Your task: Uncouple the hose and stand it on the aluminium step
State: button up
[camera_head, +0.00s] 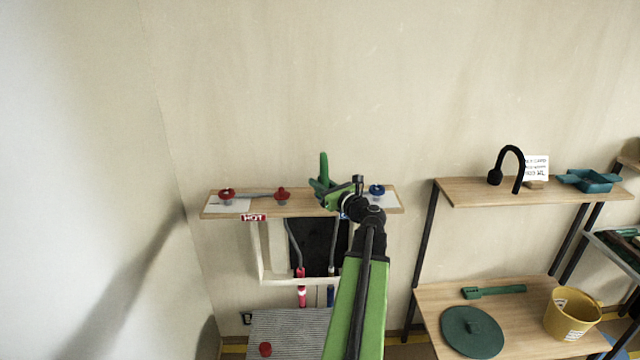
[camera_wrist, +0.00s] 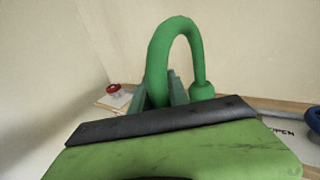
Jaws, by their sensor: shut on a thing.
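A green hose (camera_head: 323,170), bent like a hook, stands up above the wooden wall board (camera_head: 305,207). In the wrist view the hose (camera_wrist: 175,40) arches over, with a thicker collar at its right end. My gripper (camera_head: 333,195) is shut on the hose's left leg, which shows between the fingers in the wrist view (camera_wrist: 165,92). The hose's lower end is hidden, so I cannot tell whether it is coupled. A grey ribbed surface (camera_head: 300,328), likely the aluminium step, is low in front of the wall, partly behind my arm.
Red knobs (camera_head: 227,194) (camera_head: 281,194) and a blue knob (camera_head: 376,190) sit on the board. A red knob (camera_head: 265,349) lies on the ribbed surface. Right shelves hold a black hose (camera_head: 510,160), teal tray (camera_head: 588,180), green disc (camera_head: 471,332) and yellow bucket (camera_head: 572,313).

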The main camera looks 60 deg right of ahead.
aim_at(325, 174)
grip_shut()
jog(key=shift+r, duration=0.1)
jog(key=shift+r+p, duration=2.15)
jog(key=shift+p, duration=0.1)
notch_tip(325, 174, up, 4)
jog(key=p, duration=0.4)
jog(key=shift+s, duration=0.1)
